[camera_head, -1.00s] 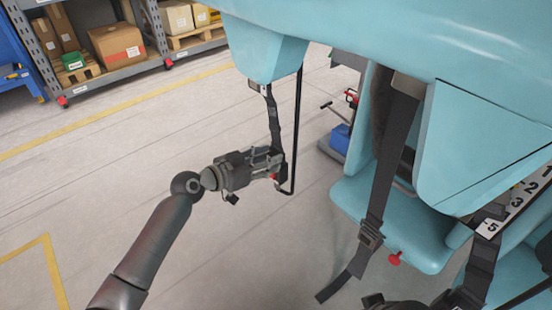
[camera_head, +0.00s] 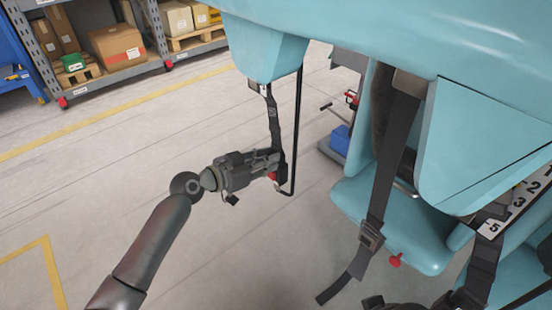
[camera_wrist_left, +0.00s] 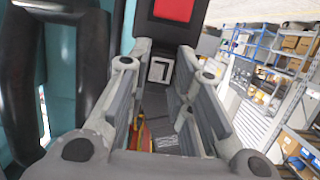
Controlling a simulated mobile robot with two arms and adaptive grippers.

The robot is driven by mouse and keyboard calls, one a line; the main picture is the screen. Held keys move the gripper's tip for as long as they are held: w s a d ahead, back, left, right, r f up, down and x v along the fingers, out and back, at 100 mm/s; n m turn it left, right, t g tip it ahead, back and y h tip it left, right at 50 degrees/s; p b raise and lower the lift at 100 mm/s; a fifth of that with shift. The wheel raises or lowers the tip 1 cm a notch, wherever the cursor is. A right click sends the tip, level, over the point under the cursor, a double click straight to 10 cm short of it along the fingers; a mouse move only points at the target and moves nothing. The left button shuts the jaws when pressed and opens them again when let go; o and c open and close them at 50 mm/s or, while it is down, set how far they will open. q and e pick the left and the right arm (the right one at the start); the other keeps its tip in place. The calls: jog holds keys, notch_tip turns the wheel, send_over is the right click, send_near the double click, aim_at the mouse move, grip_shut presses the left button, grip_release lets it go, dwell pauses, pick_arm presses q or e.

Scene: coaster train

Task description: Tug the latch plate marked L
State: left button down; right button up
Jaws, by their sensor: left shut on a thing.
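My left gripper (camera_head: 272,164) reaches in from the left beside a dark strap (camera_head: 272,115) that hangs from a teal seat part. The strap carries a small pale mark, too small to read. In the left wrist view the two fingers (camera_wrist_left: 160,100) stand on either side of the latch plate (camera_wrist_left: 160,69), a dark piece with a pale square mark, and are shut on it. A black buckle with a red button (camera_wrist_left: 175,8) shows just above it. The button shows in the head view (camera_head: 272,176). A dark part, probably of my right gripper, shows at the bottom edge; its fingers are hidden.
A thin black bar (camera_head: 297,130) runs down just right of the gripper. Another strap with a buckle (camera_head: 370,236) hangs by a teal seat (camera_head: 400,225). Shelves with boxes (camera_head: 118,45) stand at the back left. The floor to the left is clear.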

pick_arm(q)
jog(key=c, duration=2)
grip_release()
grip_shut()
jog(key=shift+w+r, duration=0.1)
jog(key=shift+r, duration=0.2)
jog(key=o, duration=0.8)
grip_release()
jog(key=shift+f, duration=0.1)
jog(key=shift+s+a, duration=0.15)
jog(key=shift+s, duration=0.05)
